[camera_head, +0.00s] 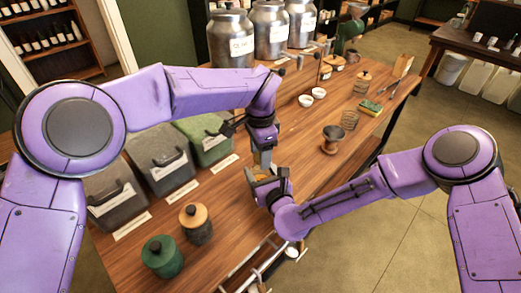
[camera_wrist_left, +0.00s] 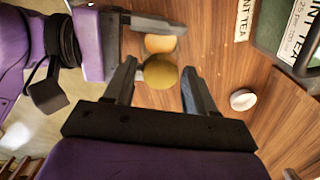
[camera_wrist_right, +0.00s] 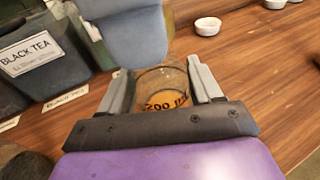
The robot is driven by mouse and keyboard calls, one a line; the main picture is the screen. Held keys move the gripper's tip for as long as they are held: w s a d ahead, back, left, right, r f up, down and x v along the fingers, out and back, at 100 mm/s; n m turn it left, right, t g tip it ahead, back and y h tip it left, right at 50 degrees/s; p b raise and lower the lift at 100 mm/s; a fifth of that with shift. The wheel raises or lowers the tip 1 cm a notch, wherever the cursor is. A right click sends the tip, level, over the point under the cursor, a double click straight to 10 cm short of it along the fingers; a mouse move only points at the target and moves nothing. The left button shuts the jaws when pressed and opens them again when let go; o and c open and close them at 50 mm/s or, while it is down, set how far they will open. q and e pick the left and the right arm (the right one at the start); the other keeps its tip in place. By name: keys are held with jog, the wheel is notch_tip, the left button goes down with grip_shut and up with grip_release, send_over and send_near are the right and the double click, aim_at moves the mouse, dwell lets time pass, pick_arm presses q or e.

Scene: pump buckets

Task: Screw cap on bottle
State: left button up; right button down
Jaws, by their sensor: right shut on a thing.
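A small clear bottle with amber contents and a "200 ML" marking (camera_wrist_right: 163,92) is between the fingers of my right gripper (camera_wrist_right: 163,92), which is shut on it. The bottle shows faintly in the head view (camera_head: 261,178). My left gripper (camera_wrist_left: 160,78) is directly above it, pointing down, its fingers spread with gaps beside a round gold cap (camera_wrist_left: 160,73). The amber patch beyond the cap in the left wrist view appears to be the bottle. A left finger covers the bottle's top in the right wrist view, so I cannot tell whether the cap touches it.
Dark tea bins (camera_head: 159,160) stand left of the grippers. A green jar (camera_head: 162,257) and a dark wooden-lidded jar (camera_head: 195,224) are at front left. Small white bowls (camera_head: 306,101) and a dark tamper-like item (camera_head: 332,139) lie to the right. Large metal canisters (camera_head: 231,38) stand behind.

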pick_arm(q)
jog(key=c, duration=0.8)
pick_arm(e)
jog(key=shift+f, duration=0.1)
pick_arm(q)
jog(key=m, duration=0.3)
jog(key=shift+c, duration=0.2)
jog(key=m, duration=1.2)
jog(key=shift+f+m, duration=0.1)
jog(key=shift+m, duration=0.3)
jog(key=m, duration=1.8)
jog(key=shift+d, duration=0.1)
jog(key=m, duration=1)
jog(key=o, duration=1.2)
jog(key=shift+c, duration=0.2)
